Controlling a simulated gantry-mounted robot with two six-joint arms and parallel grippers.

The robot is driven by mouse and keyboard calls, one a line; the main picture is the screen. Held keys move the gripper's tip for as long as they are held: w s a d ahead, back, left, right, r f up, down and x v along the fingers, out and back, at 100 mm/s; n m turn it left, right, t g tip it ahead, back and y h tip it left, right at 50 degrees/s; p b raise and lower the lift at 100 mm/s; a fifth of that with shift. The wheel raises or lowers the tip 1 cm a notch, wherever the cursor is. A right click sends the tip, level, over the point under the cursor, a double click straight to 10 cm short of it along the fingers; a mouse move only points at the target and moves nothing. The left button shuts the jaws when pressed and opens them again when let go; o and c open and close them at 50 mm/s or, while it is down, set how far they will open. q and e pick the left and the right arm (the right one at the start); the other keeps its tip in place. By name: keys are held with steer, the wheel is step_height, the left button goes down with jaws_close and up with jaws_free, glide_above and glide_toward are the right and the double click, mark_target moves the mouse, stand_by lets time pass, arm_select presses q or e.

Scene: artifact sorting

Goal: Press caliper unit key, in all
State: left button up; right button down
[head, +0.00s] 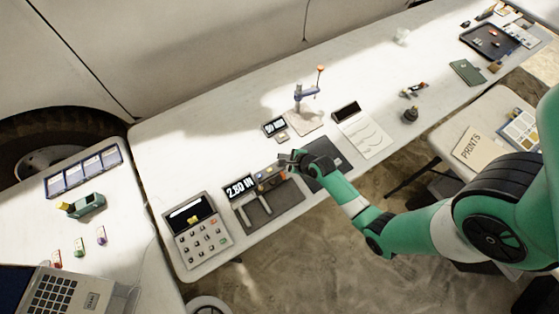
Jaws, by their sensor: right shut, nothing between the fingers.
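Small coloured keys (268,172) sit to the right of the display; I cannot tell which is the unit key. My right gripper (286,160) is shut and empty, at the upper right end of the caliper unit, close to the keys. I cannot tell whether it touches a key. My left gripper is not in view.
A keypad device (197,232) stands left of the caliper. A dark mat (329,173) lies under my right wrist. A stand with a blue arm (305,92) and a small display (274,126) are behind. The table's back is mostly clear.

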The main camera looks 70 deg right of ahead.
step_height(320, 180, down, 3)
steer(key=shift+f+b, duration=0.2)
steer(key=shift+b, duration=0.65)
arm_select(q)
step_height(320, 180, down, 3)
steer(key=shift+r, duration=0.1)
arm_select(e)
steer(key=shift+f, duration=0.15)
stand_by(0.9)
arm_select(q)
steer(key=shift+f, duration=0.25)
arm_select(e)
steer(key=shift+f, duration=0.35)
arm_select(q)
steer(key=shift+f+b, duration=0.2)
steer(key=shift+b, duration=0.25)
arm_select(e)
steer(key=shift+f, duration=0.35)
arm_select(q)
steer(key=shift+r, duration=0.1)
arm_select(e)
steer(key=shift+r, duration=0.1)
arm_select(q)
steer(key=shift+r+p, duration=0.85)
steer(key=shift+p, duration=0.1)
arm_select(e)
steer(key=shift+r, duration=0.7)
